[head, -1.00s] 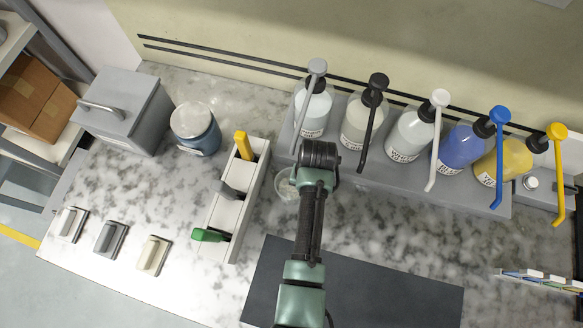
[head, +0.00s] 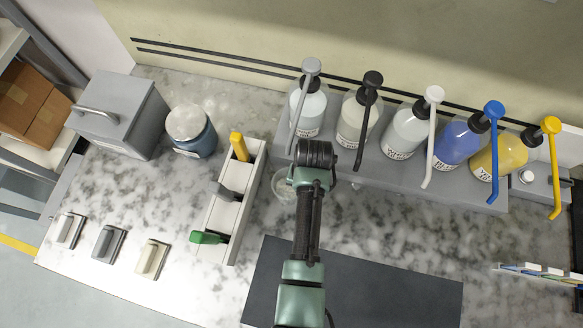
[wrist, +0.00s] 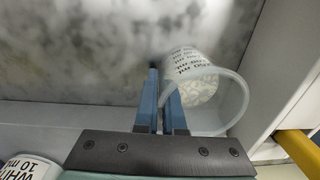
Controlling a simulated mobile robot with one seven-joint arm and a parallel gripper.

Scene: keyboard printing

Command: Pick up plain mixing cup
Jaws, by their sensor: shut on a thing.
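The plain mixing cup (wrist: 231,105) is a small clear cup with black printing on its side. In the wrist view it is at the right of the fingers, its open rim facing the camera. My gripper (wrist: 161,95) is shut on the cup's near-side wall, one blue finger outside and one at the rim. In the head view the cup (head: 284,186) shows only partly, left of my wrist, which hides the rest and the fingertips. I cannot tell whether its base touches the counter.
A white holder (head: 243,215) with yellow, grey and green-handled tools stands close left. A grey rack (head: 400,183) of several pump bottles stands behind and right. A dark mat (head: 390,300) lies in front. A blue jar (head: 192,130) and grey lidded box (head: 122,115) stand at left.

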